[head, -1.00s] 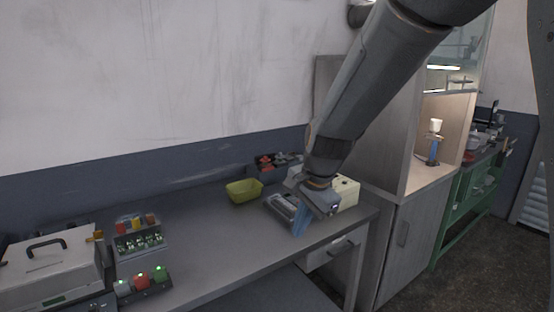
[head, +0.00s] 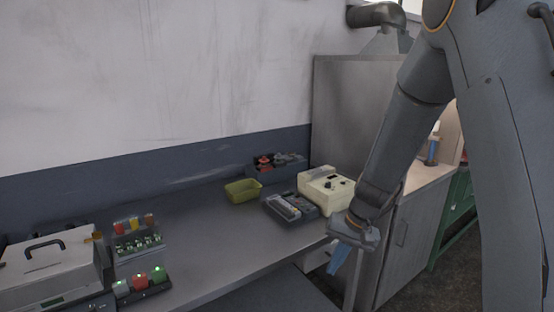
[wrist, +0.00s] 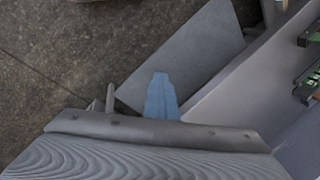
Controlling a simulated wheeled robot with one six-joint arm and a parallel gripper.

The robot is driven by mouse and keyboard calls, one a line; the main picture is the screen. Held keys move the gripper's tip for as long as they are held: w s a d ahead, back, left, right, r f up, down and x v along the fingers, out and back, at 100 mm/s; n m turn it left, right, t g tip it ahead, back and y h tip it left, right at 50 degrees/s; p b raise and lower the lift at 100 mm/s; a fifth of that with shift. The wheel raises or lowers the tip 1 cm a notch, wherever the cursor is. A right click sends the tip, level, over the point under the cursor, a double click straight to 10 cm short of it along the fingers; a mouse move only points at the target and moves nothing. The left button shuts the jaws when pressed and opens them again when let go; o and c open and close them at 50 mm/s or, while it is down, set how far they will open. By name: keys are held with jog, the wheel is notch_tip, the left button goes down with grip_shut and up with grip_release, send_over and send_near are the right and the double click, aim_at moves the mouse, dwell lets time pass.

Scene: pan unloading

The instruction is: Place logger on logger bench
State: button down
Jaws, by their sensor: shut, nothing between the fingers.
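A dark grey device with pale parts on top (head: 290,207) lies on the grey bench (head: 215,250), in front of a cream box with dark knobs (head: 326,190). I cannot tell for sure which of these is the logger. My gripper (head: 335,272) points down past the bench's right front edge, to the right of and nearer than the dark device. Its blue fingers are together, with nothing between them. In the wrist view the shut fingers (wrist: 160,80) show over a grey panel and the floor. No device is held.
A yellow-green bin (head: 243,191) and a dark tray with red items (head: 275,163) stand at the back. A case with a handle (head: 50,262), a rack of vials (head: 138,240) and coloured lamps (head: 142,282) stand left. The bench middle is clear. A tall cabinet (head: 345,120) stands right.

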jog(key=w+d+f+n+b, duration=0.1)
jog(key=d+f+b, duration=0.1)
jog(key=f+b, duration=0.3)
jog(key=w+d+f+n+b, duration=0.1)
jog(key=f+b, duration=0.4)
jog(key=f, duration=0.5)
jog(key=shift+w+d+n+g, duration=0.4)
jog(key=shift+w+n, duration=0.1)
jog(key=shift+w, duration=0.15)
